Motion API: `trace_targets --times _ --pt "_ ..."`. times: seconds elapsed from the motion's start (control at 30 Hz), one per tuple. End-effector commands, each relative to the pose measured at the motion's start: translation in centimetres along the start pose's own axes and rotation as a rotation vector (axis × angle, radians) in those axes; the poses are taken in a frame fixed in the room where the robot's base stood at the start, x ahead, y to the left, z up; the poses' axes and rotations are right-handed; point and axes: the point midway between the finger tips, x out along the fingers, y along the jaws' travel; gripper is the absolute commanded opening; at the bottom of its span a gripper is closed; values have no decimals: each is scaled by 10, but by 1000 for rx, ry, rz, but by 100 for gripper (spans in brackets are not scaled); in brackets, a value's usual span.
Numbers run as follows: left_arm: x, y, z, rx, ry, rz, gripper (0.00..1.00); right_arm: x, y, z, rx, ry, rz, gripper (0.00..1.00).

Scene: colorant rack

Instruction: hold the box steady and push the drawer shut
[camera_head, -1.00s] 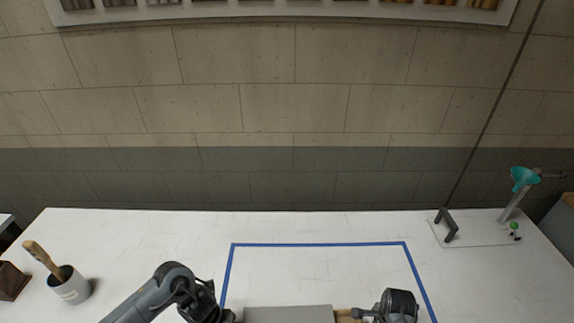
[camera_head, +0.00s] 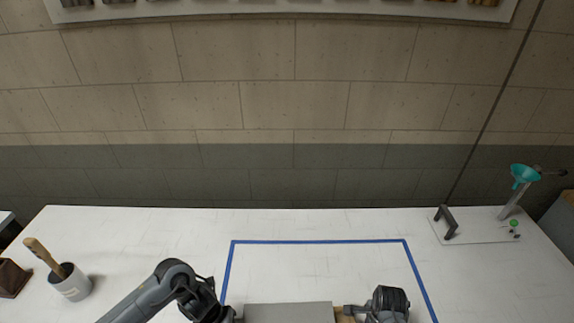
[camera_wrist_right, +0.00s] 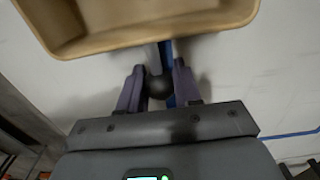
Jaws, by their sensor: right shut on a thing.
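The grey box (camera_head: 288,312) shows at the bottom middle of the head view, cut off by the lower edge. Its tan wooden drawer (camera_head: 345,314) sticks out a short way on the right. In the right wrist view the open-topped drawer (camera_wrist_right: 140,38) lies ahead of my right gripper (camera_wrist_right: 158,72). The gripper's two purple fingers are closed around a dark round knob (camera_wrist_right: 158,88) by the drawer's front. My left gripper (camera_head: 233,314) is at the box's left end. Its fingers are mostly hidden, and I cannot tell whether it touches the box.
Blue tape (camera_head: 318,241) outlines an area on the white table (camera_head: 140,235). A grey cup (camera_head: 73,285) with a wooden-handled brush stands at left, beside a brown block (camera_head: 12,277). A stand with a teal funnel (camera_head: 524,174) is at right. The table behind the box is clear.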

Motion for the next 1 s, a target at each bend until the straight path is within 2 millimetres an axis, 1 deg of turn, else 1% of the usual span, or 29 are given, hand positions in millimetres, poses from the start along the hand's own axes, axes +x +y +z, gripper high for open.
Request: trace_targets --times 0.03,0.47,0.83,1.0 --pt "1 -3 -1 2 2 -5 0 0 0 3 -4 -2 0 0" --pt "1 -3 -1 2 2 -5 0 0 0 5 -3 -2 0 0" --pt "1 -3 -1 2 2 -6 0 0 0 20 -4 -2 0 0" --pt "1 -3 -1 2 2 -6 0 0 0 23 -4 -2 0 0"
